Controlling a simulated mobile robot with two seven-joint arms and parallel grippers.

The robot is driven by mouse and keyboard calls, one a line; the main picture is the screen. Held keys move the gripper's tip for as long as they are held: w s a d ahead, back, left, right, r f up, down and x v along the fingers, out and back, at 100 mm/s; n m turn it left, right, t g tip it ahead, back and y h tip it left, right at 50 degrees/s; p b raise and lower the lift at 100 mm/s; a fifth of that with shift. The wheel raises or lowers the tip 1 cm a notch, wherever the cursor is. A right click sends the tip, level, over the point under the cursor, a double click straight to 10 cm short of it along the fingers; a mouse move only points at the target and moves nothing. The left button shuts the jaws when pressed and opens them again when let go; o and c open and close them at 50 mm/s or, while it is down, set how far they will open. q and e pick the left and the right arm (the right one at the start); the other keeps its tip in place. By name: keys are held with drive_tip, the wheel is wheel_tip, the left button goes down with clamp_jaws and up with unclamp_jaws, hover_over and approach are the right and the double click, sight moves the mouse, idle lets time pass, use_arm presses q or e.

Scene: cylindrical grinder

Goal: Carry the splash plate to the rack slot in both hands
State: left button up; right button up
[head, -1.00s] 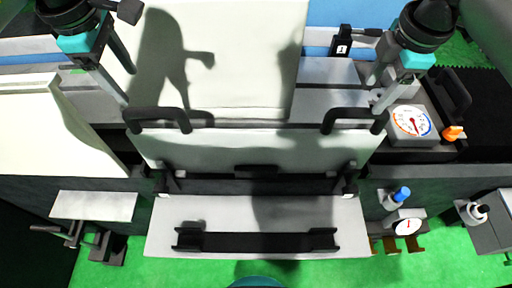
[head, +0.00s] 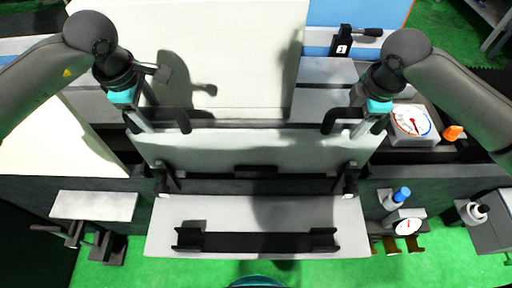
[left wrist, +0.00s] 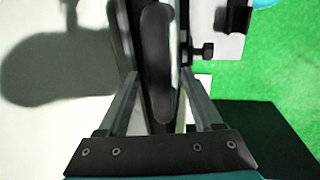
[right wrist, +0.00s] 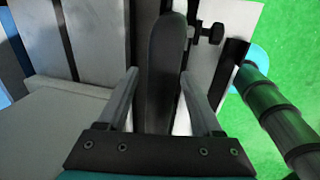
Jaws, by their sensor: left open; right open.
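The splash plate (head: 225,150) is a pale panel with a black handle at each top corner. It stands tilted in the middle of the head view, above a black channel with side posts. My left gripper (head: 150,127) is at the left handle (head: 184,120). In the left wrist view its open fingers lie either side of the handle bar (left wrist: 156,65). My right gripper (head: 360,132) is at the right handle (head: 328,121). In the right wrist view its open fingers straddle that bar (right wrist: 168,70). A black trough (head: 255,242), possibly the rack slot, lies empty on a grey shelf.
A large white panel (head: 230,50) stands behind the plate, another pale panel (head: 60,140) at left. A dial gauge (head: 411,122) and orange knob (head: 453,132) are close to my right arm. A blue-capped part (head: 401,194) stands right of the shelf. Green floor lies in front.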

use_arm(q)
clamp_jaws()
use_arm(e)
clamp_jaws()
idle(0.9)
use_arm(q)
drive_tip(key=shift+w+r, duration=0.2)
use_arm(e)
drive_tip(key=shift+w+r, duration=0.15)
drive_tip(key=shift+r, duration=0.05)
